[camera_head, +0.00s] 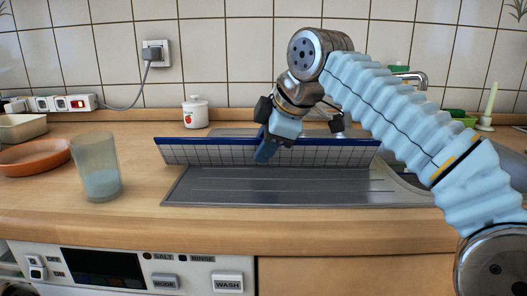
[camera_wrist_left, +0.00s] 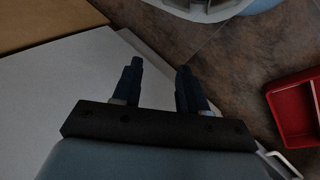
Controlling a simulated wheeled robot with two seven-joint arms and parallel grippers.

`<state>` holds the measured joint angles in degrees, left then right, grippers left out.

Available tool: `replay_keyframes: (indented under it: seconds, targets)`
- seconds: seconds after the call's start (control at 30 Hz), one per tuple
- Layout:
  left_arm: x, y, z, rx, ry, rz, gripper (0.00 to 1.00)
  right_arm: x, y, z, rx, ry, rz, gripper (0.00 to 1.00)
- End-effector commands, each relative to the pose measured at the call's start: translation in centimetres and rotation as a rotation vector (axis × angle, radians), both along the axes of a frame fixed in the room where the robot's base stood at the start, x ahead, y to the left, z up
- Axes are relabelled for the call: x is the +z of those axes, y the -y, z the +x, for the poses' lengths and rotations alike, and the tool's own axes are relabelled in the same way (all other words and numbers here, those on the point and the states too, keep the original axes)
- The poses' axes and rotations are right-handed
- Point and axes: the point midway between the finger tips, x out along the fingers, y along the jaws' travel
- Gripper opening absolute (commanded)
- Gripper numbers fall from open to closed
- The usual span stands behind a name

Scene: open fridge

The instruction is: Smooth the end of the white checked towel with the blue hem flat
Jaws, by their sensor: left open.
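The white checked towel (camera_head: 215,154) shows in the head view above the grey drainboard. Its visible end stands raised and tilted, with the blue hem (camera_head: 200,142) along the upper edge. My right gripper (camera_head: 266,148) reaches down at the middle of this end, and a dark blue finger overlaps the checked face. Whether it touches or pinches the cloth I cannot tell. My left gripper (camera_wrist_left: 158,82) is open and empty in the left wrist view, away from the towel, which does not show there.
The grey drainboard (camera_head: 290,192) lies in the wooden counter (camera_head: 190,222). A glass (camera_head: 97,165), an orange dish (camera_head: 35,156) and a white jar (camera_head: 195,113) stand to the left. A red container (camera_wrist_left: 296,108) is in the left wrist view, over brown floor.

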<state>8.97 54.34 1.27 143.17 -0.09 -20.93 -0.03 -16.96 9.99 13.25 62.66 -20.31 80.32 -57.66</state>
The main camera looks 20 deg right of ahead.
Motion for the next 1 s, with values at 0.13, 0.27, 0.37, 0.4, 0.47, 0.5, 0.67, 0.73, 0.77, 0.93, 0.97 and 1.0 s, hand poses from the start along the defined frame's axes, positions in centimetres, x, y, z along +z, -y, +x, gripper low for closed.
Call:
replay_keyframes:
  seconds: [0.13, 0.27, 0.37, 0.4, 0.47, 0.5, 0.67, 0.73, 0.77, 0.93, 0.97, 1.0]
  targets:
    - [-0.14, -0.07, 0.04, 0.001, 0.0, 0.001, 0.43, -0.52, -0.14, 0.34, 0.0, -0.001, 0.0, 0.32]
    - [-0.11, -0.07, 0.04, 0.001, 0.0, 0.001, 0.43, -0.5, -0.15, 0.35, 0.0, 0.0, 0.0, 0.32]
    - [-0.11, -0.06, 0.05, 0.001, 0.0, 0.001, 0.43, -0.49, -0.15, 0.35, 0.0, 0.0, 0.0, 0.3]
    - [-0.11, -0.06, 0.05, 0.001, 0.0, 0.001, 0.43, -0.49, -0.14, 0.35, 0.0, 0.0, 0.0, 0.24]
    - [-0.1, -0.06, 0.05, 0.001, 0.0, 0.001, 0.43, -0.49, -0.15, 0.33, 0.0, 0.0, 0.0, 0.15]
    - [-0.11, -0.05, 0.05, 0.001, 0.0, 0.001, 0.43, -0.49, -0.15, 0.33, 0.0, 0.0, 0.0, 0.09]
    - [-0.11, -0.05, 0.05, 0.001, 0.0, 0.001, 0.43, -0.48, -0.14, 0.33, 0.0, 0.0, 0.0, 0.0]
    - [-0.11, -0.04, 0.05, 0.0, 0.001, 0.0, 0.43, -0.48, -0.14, 0.33, 0.0, 0.0, 0.0, 0.0]
    - [-0.11, -0.04, 0.05, 0.0, 0.001, 0.0, 0.43, -0.48, -0.14, 0.33, 0.0, 0.0, 0.0, 0.0]
    - [-0.11, -0.04, 0.05, 0.0, 0.001, 0.0, 0.43, -0.48, -0.14, 0.32, 0.0, 0.0, 0.0, 0.0]
    - [-0.11, -0.04, 0.05, 0.0, 0.001, 0.0, 0.43, -0.48, -0.14, 0.32, 0.0, 0.0, 0.0, 0.0]
    - [-0.11, -0.04, 0.05, 0.0, 0.001, 0.0, 0.43, -0.48, -0.14, 0.32, 0.0, 0.0, 0.0, 0.0]
